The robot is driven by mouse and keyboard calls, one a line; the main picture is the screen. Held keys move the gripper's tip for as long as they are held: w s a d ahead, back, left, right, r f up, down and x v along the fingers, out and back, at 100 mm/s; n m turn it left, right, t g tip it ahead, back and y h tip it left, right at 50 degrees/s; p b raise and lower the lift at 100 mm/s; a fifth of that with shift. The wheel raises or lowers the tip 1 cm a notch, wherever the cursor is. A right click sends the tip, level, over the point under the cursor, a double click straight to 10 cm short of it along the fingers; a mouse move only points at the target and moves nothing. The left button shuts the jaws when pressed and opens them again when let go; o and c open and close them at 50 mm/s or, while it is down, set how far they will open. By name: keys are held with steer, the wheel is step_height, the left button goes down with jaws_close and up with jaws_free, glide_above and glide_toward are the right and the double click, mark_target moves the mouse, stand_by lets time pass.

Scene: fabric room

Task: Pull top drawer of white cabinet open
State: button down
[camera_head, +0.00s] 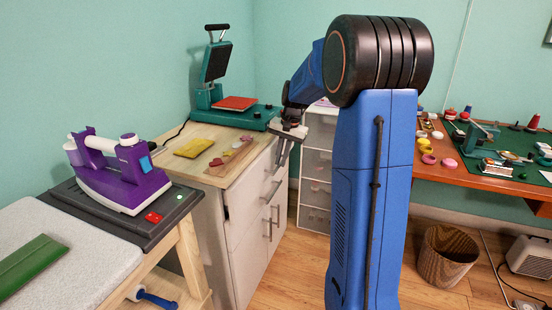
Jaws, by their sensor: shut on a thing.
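The white cabinet (240,215) with a wooden top stands left of my arm, its front facing right. Its top drawer (245,203) is on the upper part of this front, and a bar handle (272,191) shows there. My gripper (281,158) points down at the upper front of the cabinet, near its far end. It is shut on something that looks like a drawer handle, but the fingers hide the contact. I cannot tell whether the drawer stands out from the front.
A green heat press (238,115), a yellow packet (194,147) and small pink pieces lie on the cabinet top. A white plastic drawer tower (316,167) stands behind my arm. A purple iron (118,175) is at left. A wicker basket (446,258) stands on the floor at right.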

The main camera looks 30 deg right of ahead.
steer(key=s+d, duration=1.4)
steer(key=s, duration=0.4)
steer(key=shift+s, duration=0.15)
steer(key=shift+d, duration=0.1)
steer(key=c, duration=1.8)
jaws_free()
steer(key=shift+c, duration=0.2)
steer(key=shift+r, duration=0.1)
step_height(320, 180, up, 17)
steer(key=s+d, duration=0.2)
steer(key=shift+s, duration=0.35)
